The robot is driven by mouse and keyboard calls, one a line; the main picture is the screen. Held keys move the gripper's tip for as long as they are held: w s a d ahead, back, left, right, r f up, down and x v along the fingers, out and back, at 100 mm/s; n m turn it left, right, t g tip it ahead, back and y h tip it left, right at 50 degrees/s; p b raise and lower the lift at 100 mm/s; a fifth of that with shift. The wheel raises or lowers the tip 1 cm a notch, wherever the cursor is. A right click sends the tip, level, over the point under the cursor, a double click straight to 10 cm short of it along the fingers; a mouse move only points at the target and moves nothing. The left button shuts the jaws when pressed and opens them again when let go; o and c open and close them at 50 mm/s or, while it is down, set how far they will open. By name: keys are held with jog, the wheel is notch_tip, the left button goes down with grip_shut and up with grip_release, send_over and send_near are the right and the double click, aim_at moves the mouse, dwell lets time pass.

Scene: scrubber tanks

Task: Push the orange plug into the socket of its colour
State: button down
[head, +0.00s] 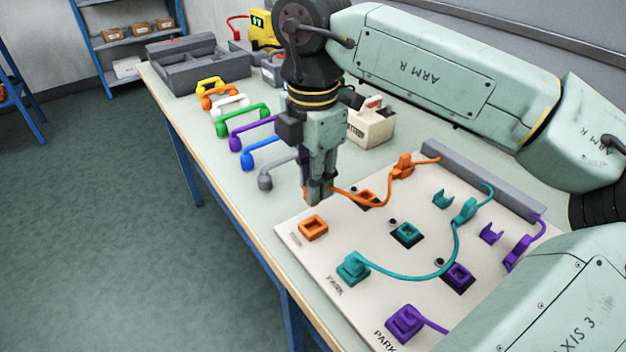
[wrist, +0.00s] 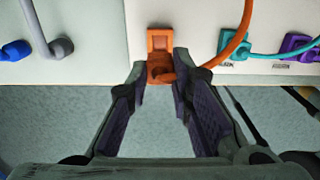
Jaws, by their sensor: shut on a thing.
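My gripper (head: 318,192) is shut on the orange plug (wrist: 160,74) and holds it above the cream board's (head: 330,257) left part. The fingers hide most of the plug in the head view. Its orange cable (head: 378,203) runs right to an orange clip (head: 402,166). The orange socket (head: 367,198), on a dark base, is just right of my gripper and partly behind the cable. An empty orange park block (head: 313,228) lies in front of my gripper. An orange block face (wrist: 160,40) shows beyond the plug in the wrist view; I cannot tell which part it is.
A teal plug (head: 353,268) and purple plug (head: 405,322) sit at the park side, their cables crossing the board. The teal socket (head: 408,233) and purple socket (head: 458,275) are farther right. Several coloured handles, including a grey one (head: 275,178), stand left. A grey bar (head: 480,178) edges the board.

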jog(key=w+d, duration=0.7)
jog(key=d, duration=0.3)
jog(key=shift+w+d+p, duration=0.3)
jog(key=shift+w+p, duration=0.05)
jog(key=shift+f, duration=0.1)
jog(key=shift+f+b, duration=1.95)
jog(key=shift+f, duration=0.25)
jog(key=shift+f+b, duration=0.1)
jog(key=shift+b, duration=0.2)
jog(key=shift+f+b, duration=0.75)
jog(key=shift+f, duration=0.1)
jog(key=c, duration=1.3)
grip_release()
jog(key=shift+c, duration=0.2)
